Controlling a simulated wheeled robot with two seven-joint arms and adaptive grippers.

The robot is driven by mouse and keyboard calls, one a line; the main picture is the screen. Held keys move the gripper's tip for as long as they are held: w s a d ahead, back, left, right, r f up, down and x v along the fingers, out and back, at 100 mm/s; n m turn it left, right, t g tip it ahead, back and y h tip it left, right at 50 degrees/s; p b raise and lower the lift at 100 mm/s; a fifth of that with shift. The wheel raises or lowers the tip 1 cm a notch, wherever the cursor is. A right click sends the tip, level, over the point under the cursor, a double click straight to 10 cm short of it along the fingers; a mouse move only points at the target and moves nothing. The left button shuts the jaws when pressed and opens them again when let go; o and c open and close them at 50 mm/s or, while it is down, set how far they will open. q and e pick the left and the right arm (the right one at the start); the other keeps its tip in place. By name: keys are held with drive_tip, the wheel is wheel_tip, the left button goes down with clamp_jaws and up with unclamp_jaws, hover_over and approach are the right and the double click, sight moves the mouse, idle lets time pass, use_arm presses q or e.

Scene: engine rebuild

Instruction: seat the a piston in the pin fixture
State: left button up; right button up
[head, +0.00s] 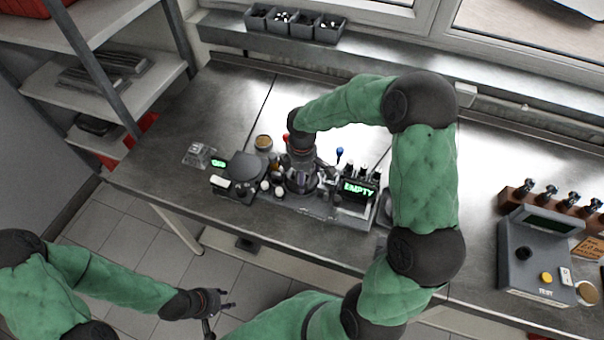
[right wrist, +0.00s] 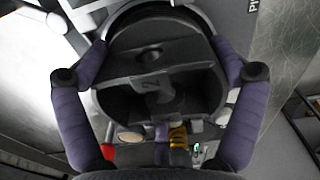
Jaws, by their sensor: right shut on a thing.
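The piston (right wrist: 160,85) is a dark grey round, hollow part with its inner bosses facing the right wrist camera. My right gripper (right wrist: 158,58) is shut on it, with purple-padded fingers on both sides. In the head view the right gripper (head: 302,178) points down over the bench and mostly hides the piston. The pin fixture (right wrist: 252,6) shows as a grey lettered part beyond the piston in the wrist view; the piston hides most of it. I cannot tell whether the piston touches it. My left gripper (head: 224,306) is open and empty, low in front of the bench.
A display reading EMPTY (head: 359,188) stands right of the right gripper. Grey bins (head: 297,22) line the back ledge. A test box (head: 540,255) stands far right. The bench's left end is mostly clear.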

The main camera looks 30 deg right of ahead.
drive_tip(key=shift+f, duration=0.25)
idle(0.6)
drive_tip(key=o, duration=1.3)
drive_tip(key=shift+r+p, duration=2.45)
drive_tip(key=shift+r, duration=0.65)
